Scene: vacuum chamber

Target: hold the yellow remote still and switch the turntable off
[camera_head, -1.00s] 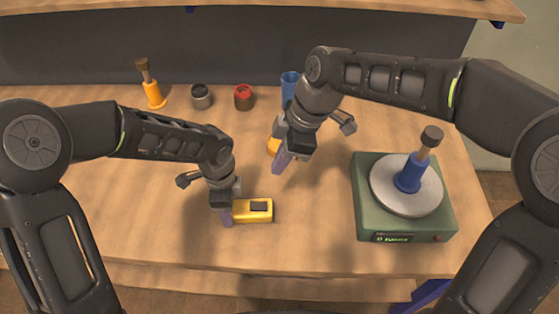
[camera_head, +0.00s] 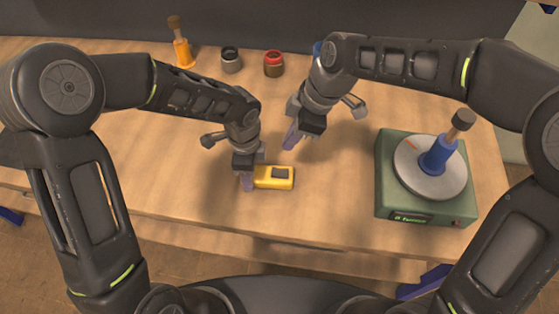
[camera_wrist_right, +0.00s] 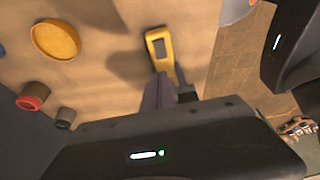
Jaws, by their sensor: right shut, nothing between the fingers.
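The yellow remote (camera_head: 273,177) lies on the table with a dark panel on top; it also shows in the right wrist view (camera_wrist_right: 152,38). My left gripper (camera_head: 247,182) is at the remote's left end, its purple fingers down against or right beside it. Whether they clamp it is hidden. My right gripper (camera_head: 290,138) is shut and empty, above the table behind the remote. The green turntable (camera_head: 395,207) stands at the right, with a pale disc (camera_head: 412,178), a small front display (camera_head: 410,217) and a reddish button (camera_head: 457,222) at its front right corner.
A blue-handled tool (camera_head: 438,155) stands on the disc. A round orange dish (camera_wrist_right: 55,40) shows in the right wrist view. Table between remote and turntable is clear.

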